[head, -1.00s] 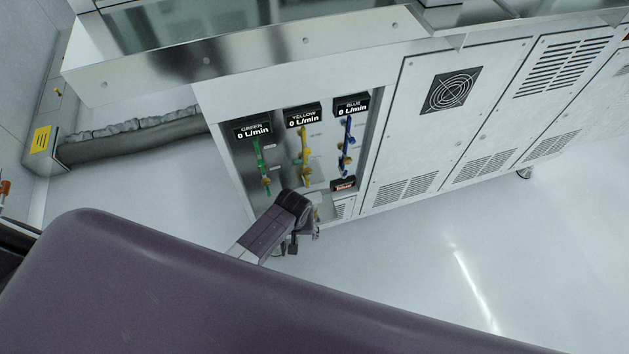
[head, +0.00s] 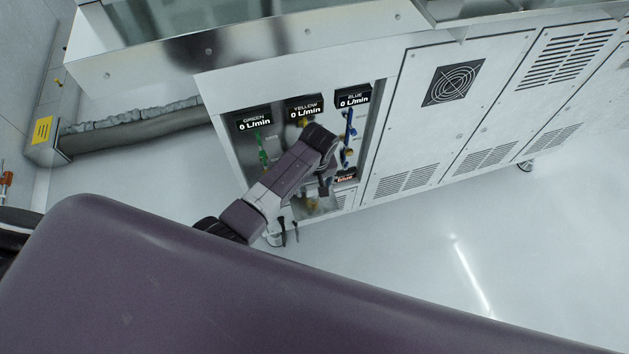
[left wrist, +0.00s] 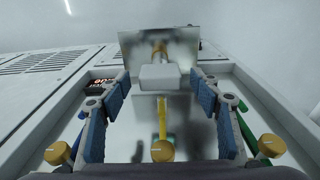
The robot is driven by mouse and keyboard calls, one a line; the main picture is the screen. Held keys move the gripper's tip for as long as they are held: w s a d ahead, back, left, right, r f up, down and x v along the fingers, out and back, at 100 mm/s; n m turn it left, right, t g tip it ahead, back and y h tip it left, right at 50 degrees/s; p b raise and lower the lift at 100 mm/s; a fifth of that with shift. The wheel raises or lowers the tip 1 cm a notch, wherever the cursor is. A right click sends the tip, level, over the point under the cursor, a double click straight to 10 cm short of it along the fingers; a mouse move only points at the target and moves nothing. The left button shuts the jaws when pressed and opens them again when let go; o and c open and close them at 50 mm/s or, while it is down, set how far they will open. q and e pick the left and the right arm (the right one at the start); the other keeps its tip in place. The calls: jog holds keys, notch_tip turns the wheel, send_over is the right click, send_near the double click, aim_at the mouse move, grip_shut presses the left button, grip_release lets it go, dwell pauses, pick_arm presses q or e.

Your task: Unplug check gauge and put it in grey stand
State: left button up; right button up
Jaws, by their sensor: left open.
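In the left wrist view, my left gripper (left wrist: 160,82) is open, its blue-padded fingers on either side of a pale grey block (left wrist: 160,77), with gaps visible. A brass fitting (left wrist: 160,50) shows behind the block, in front of a metal plate (left wrist: 132,48). A yellow hose (left wrist: 163,113) runs down from the block. The block may be the check gauge; I cannot tell for sure. In the head view, my left gripper (head: 325,182) is at the open cabinet bay, and my arm hides most of the yellow line. I cannot identify the grey stand. My right gripper is not in view.
A red-lettered display (left wrist: 100,84) sits beside my fingers. Brass knobs (left wrist: 162,151) line the near side. Bay walls flank my gripper. Floor (head: 420,240) before the cabinet is clear.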

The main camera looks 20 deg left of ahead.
pick_arm(q)
jog(key=shift+f, duration=0.5)
jog(key=c, duration=1.5)
